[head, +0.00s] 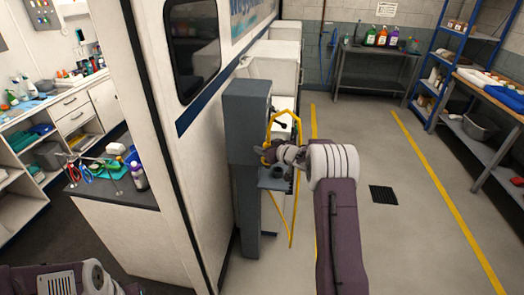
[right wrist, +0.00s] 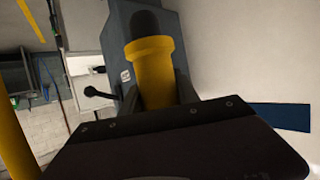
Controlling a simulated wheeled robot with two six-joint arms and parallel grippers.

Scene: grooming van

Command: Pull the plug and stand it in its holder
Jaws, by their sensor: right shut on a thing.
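My right gripper (head: 269,153) is shut on the plug, beside the front of a grey post (head: 247,115). In the right wrist view the plug (right wrist: 153,72) is a yellow cylinder with a black end, between the fingers; the grey post stands behind it. I cannot tell whether the black end still sits in a socket. Below the gripper a small grey shelf (head: 272,184) juts from the post and carries a dark round cup, perhaps the holder. Part of my left gripper (head: 128,288) shows at the bottom edge, its fingers unclear.
A black lever (right wrist: 95,92) sticks out beside the plug. A yellow bent tube or cable (head: 285,115) rises behind my gripper and runs down to the floor. The white van wall (head: 205,150) stands close left of the post.

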